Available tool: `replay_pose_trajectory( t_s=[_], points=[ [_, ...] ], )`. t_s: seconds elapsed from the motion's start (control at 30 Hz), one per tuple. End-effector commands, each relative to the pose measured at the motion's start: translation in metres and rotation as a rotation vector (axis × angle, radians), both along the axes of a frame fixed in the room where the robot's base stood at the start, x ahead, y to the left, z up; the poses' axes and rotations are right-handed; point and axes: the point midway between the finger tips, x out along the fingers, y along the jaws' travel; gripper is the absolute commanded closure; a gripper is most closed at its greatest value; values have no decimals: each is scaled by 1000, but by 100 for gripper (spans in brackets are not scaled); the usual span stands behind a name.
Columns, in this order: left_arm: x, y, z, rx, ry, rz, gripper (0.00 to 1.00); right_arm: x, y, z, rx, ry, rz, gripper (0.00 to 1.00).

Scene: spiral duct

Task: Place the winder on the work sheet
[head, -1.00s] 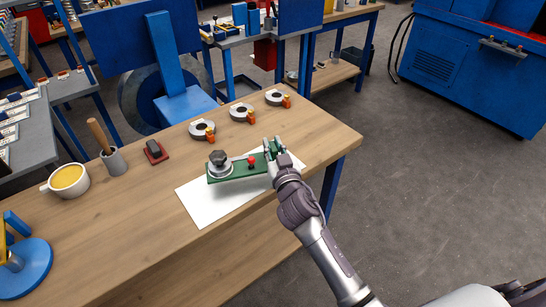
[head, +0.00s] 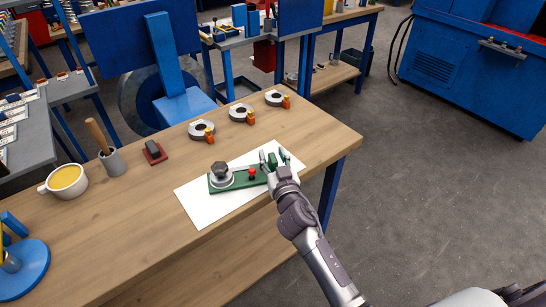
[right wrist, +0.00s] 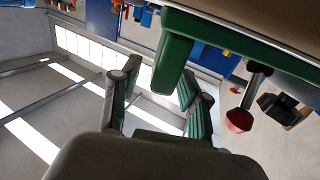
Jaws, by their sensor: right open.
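The winder is a green bar (head: 240,182) with a dark knob on a grey disc at its left end and a red knob near its middle. It lies flat on the white work sheet (head: 205,211) on the wooden bench. My right gripper (head: 274,156) is open at the winder's right end, its fingers on either side of a green upright part and apart from it. In the right wrist view, the green part of the winder (right wrist: 175,65) shows between and beyond the spread fingers (right wrist: 160,95). My left gripper is not in view.
Several grey rings with orange parts (head: 201,130) stand along the bench's back edge. A red block (head: 154,152), a grey pot with a wooden handle (head: 112,162), and a yellow-filled cup (head: 66,181) stand to the left. The bench is clear right of the sheet.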

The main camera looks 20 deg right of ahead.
Motion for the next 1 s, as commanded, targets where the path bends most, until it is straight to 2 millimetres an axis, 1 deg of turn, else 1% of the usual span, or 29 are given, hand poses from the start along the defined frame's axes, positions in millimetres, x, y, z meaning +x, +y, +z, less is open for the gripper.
replay_pose_trajectory(
  t_s=[0.13,0.23,0.5,0.6,0.7,0.83,1.0],
  points=[
    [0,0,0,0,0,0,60,-5,0,0,0,0,0,55],
    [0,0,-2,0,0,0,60,-18,1,-1,0,1,0,55],
    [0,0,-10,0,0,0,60,-76,3,-3,2,2,0,55],
    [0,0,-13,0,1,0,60,-94,4,-1,2,1,-1,55],
    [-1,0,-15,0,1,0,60,-108,5,-1,1,1,0,55],
    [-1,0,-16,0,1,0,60,-117,5,0,1,0,0,55],
    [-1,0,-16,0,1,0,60,-120,5,1,0,-1,0,55]
  ],
)
